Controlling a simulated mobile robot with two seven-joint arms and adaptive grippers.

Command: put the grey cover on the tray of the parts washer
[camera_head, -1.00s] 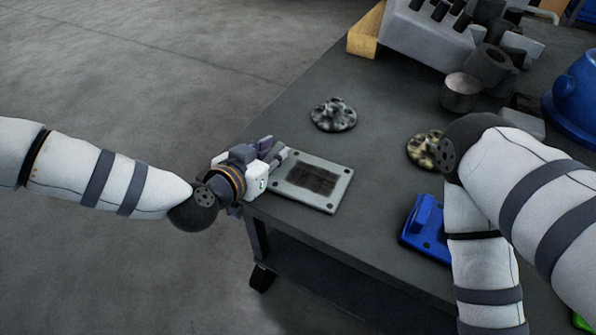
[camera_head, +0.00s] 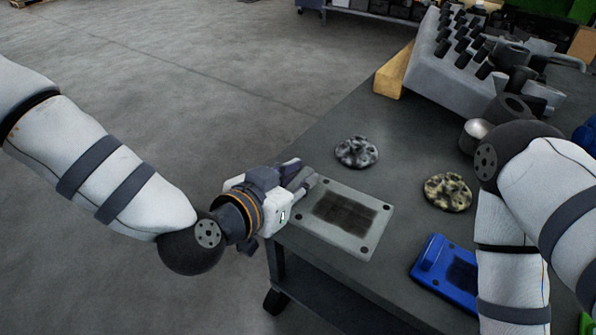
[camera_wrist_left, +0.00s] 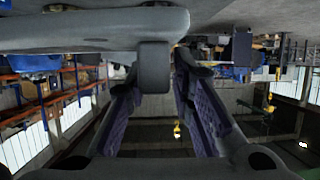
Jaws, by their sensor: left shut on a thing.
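The grey cover (camera_head: 375,241) is a flat rectangular plate with corner holes and a dark patch in its middle. It shows at the near left corner of the dark workbench. My left gripper (camera_head: 294,178) is at its left end, shut on the short grey bar there. In the left wrist view, the purple-padded fingers (camera_wrist_left: 170,75) close around a grey stub of the cover (camera_wrist_left: 100,28), which is seen nearly edge-on. I cannot tell whether the cover touches the bench. My right gripper is outside the picture. I cannot make out the parts washer or its tray.
On the workbench (camera_head: 310,270) lie a black-and-white round part (camera_head: 357,152), a mottled yellowish one (camera_head: 447,192) and a blue plate (camera_head: 447,272). A large grey engine block (camera_head: 455,85) stands at the back. Open floor (camera_head: 200,90) lies to the left.

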